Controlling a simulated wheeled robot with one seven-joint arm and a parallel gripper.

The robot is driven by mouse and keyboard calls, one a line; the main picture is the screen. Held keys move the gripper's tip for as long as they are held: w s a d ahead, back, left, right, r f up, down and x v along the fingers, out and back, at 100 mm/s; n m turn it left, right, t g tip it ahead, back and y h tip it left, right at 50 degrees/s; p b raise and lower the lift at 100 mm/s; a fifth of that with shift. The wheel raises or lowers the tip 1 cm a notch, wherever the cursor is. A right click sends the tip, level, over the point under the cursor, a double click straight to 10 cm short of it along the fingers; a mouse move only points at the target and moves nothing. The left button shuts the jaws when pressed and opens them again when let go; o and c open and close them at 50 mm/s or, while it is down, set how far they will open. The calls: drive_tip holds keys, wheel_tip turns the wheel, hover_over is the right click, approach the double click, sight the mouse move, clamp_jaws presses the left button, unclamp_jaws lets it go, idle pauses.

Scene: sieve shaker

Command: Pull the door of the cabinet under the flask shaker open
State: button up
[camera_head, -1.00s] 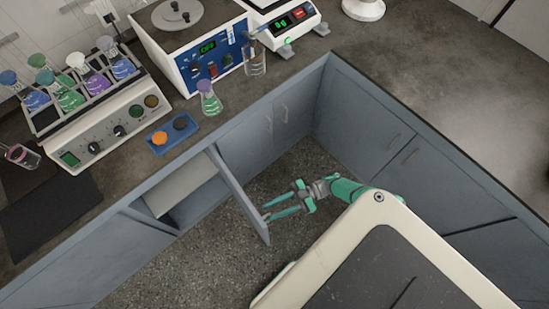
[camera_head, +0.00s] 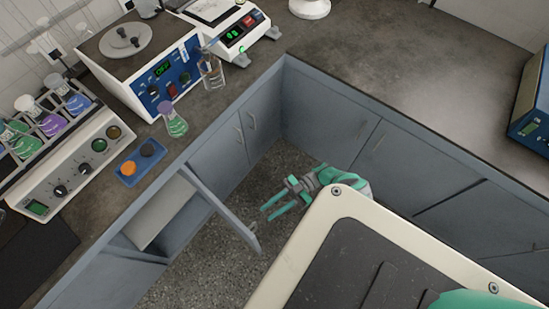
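The flask shaker (camera_head: 75,180) stands on the counter at the left, with several colored flasks in its rack. Below it, the grey-blue cabinet door (camera_head: 222,212) stands swung well out from the front. The open cabinet (camera_head: 160,215) shows a pale inside. A small handle (camera_head: 252,228) shows near the door's free edge. My gripper (camera_head: 267,213) is over the floor, just right of the door's free end. Its two teal fingers are apart, with nothing visible between them, and they appear clear of the door.
Closed cabinets (camera_head: 330,125) line the corner. Speckled floor (camera_head: 205,265) is free around the door.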

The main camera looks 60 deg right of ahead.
drive_tip(key=shift+v, duration=0.9)
drive_tip(key=s+a+r+m+t+h, duration=0.3)
drive_tip(key=s+a+m+t+h, duration=0.3)
drive_tip(key=s+a, duration=0.5)
drive_tip(key=w+a+r+m+t+h, duration=0.1)
drive_tip(key=w+a+r+m+h, duration=0.2)
drive_tip(key=a+r, duration=0.4)
drive_tip(key=w+a+r+m+t+h, duration=0.2)
drive_tip(key=a+r+m+h, duration=0.3)
drive_tip(key=r, duration=1.1)
drive_tip(key=w+a+h, duration=0.1)
drive_tip(key=a+h, duration=0.2)
drive_tip(key=shift+r+t, duration=0.2)
drive_tip(key=shift+t, duration=0.1)
